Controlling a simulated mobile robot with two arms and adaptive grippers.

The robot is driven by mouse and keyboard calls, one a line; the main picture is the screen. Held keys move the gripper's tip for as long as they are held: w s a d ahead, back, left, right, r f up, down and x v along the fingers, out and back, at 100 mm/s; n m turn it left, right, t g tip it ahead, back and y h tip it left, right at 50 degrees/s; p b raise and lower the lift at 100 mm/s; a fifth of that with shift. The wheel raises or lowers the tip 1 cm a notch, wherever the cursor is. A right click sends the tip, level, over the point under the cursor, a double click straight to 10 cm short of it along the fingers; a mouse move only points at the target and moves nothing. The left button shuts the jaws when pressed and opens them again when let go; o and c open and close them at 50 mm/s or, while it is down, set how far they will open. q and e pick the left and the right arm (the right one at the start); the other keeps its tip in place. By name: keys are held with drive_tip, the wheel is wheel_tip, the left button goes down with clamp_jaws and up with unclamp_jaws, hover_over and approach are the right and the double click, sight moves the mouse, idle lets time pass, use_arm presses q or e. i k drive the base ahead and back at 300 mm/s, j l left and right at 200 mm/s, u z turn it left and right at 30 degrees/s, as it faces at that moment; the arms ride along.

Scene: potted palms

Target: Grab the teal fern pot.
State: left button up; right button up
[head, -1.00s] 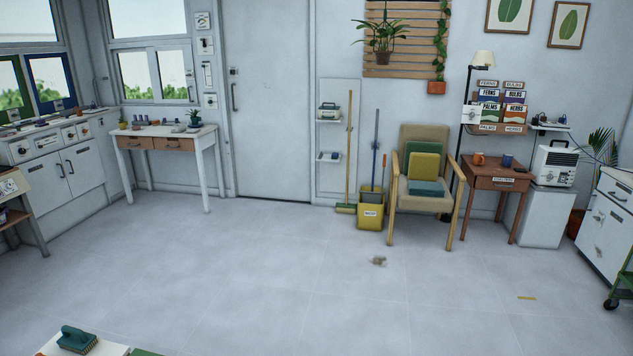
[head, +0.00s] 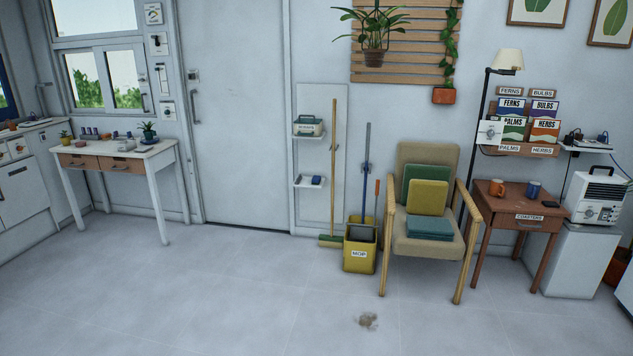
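A small plant in a dark pot that looks teal (head: 148,139) stands upright at the right end of the white table (head: 158,196) by the door. Its leaves are green and pointed; it is too small to tell whether it is a fern. Neither of my grippers is in view.
The grey tiled floor (head: 230,290) is open ahead, with a small brown patch (head: 368,320) on it. An armchair with cushions (head: 393,225), a yellow mop bucket (head: 360,255) and a brown side table (head: 500,208) stand along the right wall.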

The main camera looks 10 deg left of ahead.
sight(148, 133)
drive_tip(key=i+j+u, duration=0.15)
drive_tip(key=i+u, duration=0.25)
drive_tip(key=i, duration=0.3)
drive_tip(key=i+u, duration=0.4)
drive_tip(key=i, duration=0.25)
drive_tip(key=i+l+u, duration=0.4)
drive_tip(key=i, duration=0.3)
drive_tip(key=i+j+u, duration=0.25)
drive_tip(key=i, duration=0.55)
drive_tip(key=i+l+u, duration=0.1)
drive_tip(key=i+u, duration=0.15)
drive_tip(key=i, duration=0.6)
drive_tip(key=i+l+u, duration=0.15)
drive_tip(key=i+u, duration=0.15)
drive_tip(key=i, duration=0.5)
drive_tip(key=i+j+z, duration=0.15)
drive_tip(key=i+z, duration=0.25)
drive_tip(key=i, duration=0.15)
drive_tip(key=i+j+z, duration=0.4)
drive_tip(key=i, duration=0.15)
drive_tip(key=i+j+z, duration=0.4)
drive_tip(key=i, duration=0.1)
